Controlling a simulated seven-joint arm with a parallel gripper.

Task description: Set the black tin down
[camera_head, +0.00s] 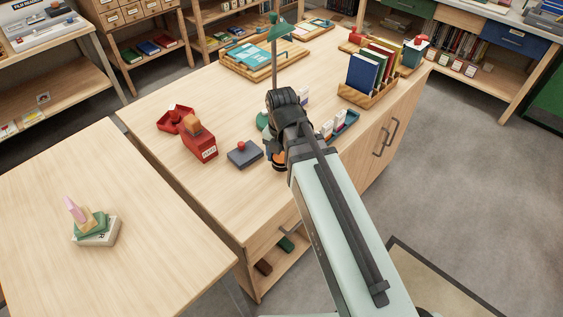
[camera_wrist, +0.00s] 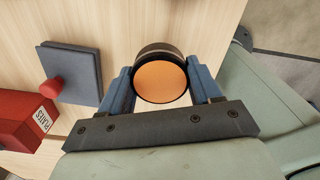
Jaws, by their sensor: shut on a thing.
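The black tin (camera_head: 280,166) is a short round can with a black side and an orange face. In the wrist view the tin (camera_wrist: 160,77) sits between the two blue-grey fingers of my gripper (camera_wrist: 162,88), which is shut on it. In the head view my gripper (camera_head: 274,152) is over the near part of the large wooden table (camera_head: 219,204), and my arm hides much of it. I cannot tell whether the tin's underside touches the tabletop.
A grey slab with a red knob (camera_head: 243,157) lies just left of the tin. A red labelled box (camera_head: 201,149) and red tray (camera_head: 168,123) stand farther left. A blue tray (camera_head: 347,124) lies to the right. Bare tabletop lies in front.

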